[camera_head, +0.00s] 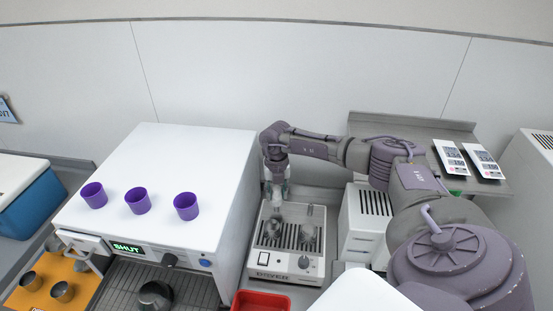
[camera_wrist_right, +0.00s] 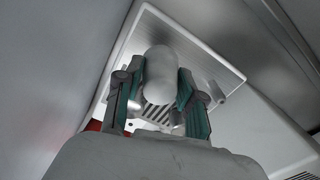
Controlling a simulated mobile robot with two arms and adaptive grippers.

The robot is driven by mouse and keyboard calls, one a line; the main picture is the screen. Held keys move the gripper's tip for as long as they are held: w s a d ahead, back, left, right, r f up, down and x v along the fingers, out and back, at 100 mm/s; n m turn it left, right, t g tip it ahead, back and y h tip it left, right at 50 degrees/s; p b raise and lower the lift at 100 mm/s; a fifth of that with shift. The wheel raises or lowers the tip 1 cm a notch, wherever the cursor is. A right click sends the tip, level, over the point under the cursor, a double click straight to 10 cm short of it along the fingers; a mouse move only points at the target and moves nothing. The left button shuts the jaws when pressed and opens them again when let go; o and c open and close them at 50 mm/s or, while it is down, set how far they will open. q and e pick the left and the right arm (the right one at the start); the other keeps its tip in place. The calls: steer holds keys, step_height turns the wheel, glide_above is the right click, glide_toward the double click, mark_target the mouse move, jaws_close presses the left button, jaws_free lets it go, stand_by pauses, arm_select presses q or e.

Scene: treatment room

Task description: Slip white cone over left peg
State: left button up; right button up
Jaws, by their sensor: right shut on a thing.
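My right gripper (camera_head: 276,188) is above the back left part of the dryer (camera_head: 262,275), pointing down. In the right wrist view my right gripper (camera_wrist_right: 158,88) is shut on the white cone (camera_wrist_right: 160,72), with a teal-lined finger on each side. The cone's rounded end shows, and the dryer's light tray (camera_wrist_right: 222,70) lies behind it. In the head view the cone is mostly hidden at the gripper. Small upright shapes (camera_head: 304,234) stand on the dryer's slatted top; I cannot tell clearly which is the left peg. My left gripper is out of view.
A white machine (camera_head: 150,165) with several purple cups (camera_head: 137,201) on top stands close left of the dryer. A red tray (camera_head: 262,302) lies in front. A white vented box (camera_head: 364,222) is at the right, below a shelf (camera_head: 400,126) with two white devices.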

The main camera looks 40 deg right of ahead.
mark_target(276, 189)
steer(key=o, duration=0.5)
steer(key=shift+r, duration=5.5)
steer(key=shift+a+f, duration=0.1)
